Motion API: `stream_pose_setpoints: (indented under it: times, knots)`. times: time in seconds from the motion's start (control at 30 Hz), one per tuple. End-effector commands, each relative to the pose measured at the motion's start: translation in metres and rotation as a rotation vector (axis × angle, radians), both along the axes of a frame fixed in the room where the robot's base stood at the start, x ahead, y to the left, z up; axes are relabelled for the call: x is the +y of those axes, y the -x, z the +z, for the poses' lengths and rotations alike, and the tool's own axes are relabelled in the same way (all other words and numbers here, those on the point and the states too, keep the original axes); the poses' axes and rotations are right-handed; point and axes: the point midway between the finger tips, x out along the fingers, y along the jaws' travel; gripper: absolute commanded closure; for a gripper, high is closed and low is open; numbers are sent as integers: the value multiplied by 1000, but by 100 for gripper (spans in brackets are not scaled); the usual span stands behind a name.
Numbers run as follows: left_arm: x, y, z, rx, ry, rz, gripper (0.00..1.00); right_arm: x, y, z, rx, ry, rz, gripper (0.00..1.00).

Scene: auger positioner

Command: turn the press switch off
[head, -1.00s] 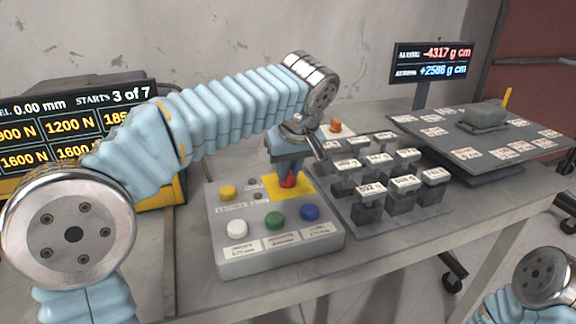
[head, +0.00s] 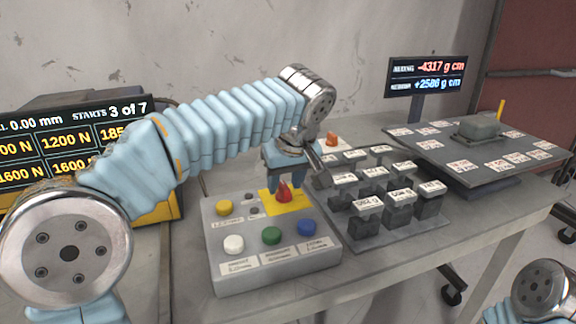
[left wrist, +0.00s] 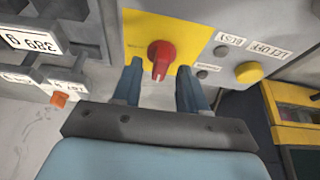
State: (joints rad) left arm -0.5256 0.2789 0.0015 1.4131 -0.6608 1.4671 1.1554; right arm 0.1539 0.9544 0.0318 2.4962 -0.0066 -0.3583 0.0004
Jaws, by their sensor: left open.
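The press switch is a red rotary knob (head: 284,191) on a yellow plate (head: 273,203) at the back of the grey control box (head: 240,281). In the left wrist view the red knob (left wrist: 161,56) stands just beyond my fingertips, its pointer end toward me. My left gripper (head: 285,183) is over the knob from above, its fingers (left wrist: 157,68) apart on either side with nothing held. Whether a finger touches the knob, I cannot tell. Part of my right arm shows at the lower right; its gripper is not in view.
The box also carries yellow (head: 224,208), white (head: 234,244), green (head: 271,236) and blue (head: 306,227) buttons. Several labelled weights (head: 400,211) stand right of the box. A tilted platform (head: 437,157) and a display (head: 428,75) are further right. A screen (head: 75,140) stands at left.

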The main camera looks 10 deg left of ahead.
Motion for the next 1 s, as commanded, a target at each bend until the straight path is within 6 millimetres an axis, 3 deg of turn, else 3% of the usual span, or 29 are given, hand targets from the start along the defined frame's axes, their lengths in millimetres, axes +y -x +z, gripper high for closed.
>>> stream_pose_setpoints:
  times: [0.5, 0.7, 1.0]
  knots:
    - [-26, 34, 103, -5, 3, -2, 57, 0, 0, 0, 0, 0, 0, 57]
    - [-29, 41, 121, -2, 1, 0, 57, 0, 0, 0, 0, 0, 0, 57]
    - [-29, 42, 123, -2, 1, -1, 57, 0, 0, 0, 0, 0, 0, 57]
